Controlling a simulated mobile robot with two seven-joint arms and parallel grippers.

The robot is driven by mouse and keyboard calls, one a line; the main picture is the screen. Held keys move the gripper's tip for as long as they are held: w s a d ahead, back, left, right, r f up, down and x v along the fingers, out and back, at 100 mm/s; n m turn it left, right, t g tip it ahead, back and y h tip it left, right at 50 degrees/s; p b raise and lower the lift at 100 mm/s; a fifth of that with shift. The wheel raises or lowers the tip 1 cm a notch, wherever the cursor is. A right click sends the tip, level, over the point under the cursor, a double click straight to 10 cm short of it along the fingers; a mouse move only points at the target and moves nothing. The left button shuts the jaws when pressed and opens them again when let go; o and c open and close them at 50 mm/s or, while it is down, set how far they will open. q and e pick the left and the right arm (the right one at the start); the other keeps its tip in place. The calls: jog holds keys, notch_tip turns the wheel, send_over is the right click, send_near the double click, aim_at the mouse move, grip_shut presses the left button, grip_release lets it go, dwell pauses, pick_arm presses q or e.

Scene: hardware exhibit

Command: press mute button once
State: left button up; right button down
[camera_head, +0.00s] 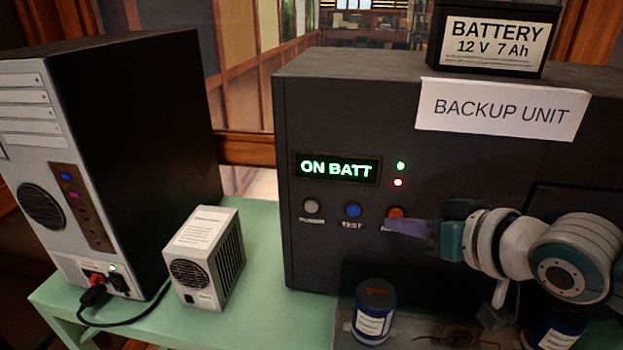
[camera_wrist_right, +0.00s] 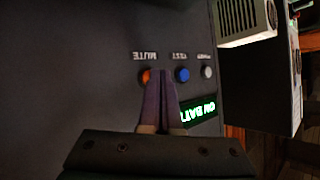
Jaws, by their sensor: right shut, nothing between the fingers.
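The mute button (camera_head: 396,212) is orange, the rightmost of three buttons on the front of the dark backup unit (camera_head: 345,255). In the right wrist view the orange mute button (camera_wrist_right: 147,76) shows just beyond the fingertips, under the word MUTE. My right gripper (camera_head: 390,225) is shut and empty, its purple fingers pointing left across the lower part of the button in the head view. In the right wrist view the right gripper (camera_wrist_right: 160,76) has its tips beside the button, partly covering it. I cannot tell whether they touch it. My left gripper is not in view.
The blue test button (camera_head: 353,210) and grey power button (camera_head: 311,206) sit left of it. The display (camera_head: 337,168) reads ON BATT, with green and reddish lights beside it. A blue can (camera_head: 374,312), a small grey box (camera_head: 205,257) and a computer tower (camera_head: 110,160) stand nearby.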

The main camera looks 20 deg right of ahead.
jog(key=shift+w+d, duration=0.15)
jog(key=shift+w, duration=0.15)
dwell(0.5)
jog(key=shift+s+a+p, duration=0.4)
jog(key=shift+s+p, duration=0.2)
jog(key=shift+s, duration=0.1)
jog(key=shift+s+a+r, duration=0.1)
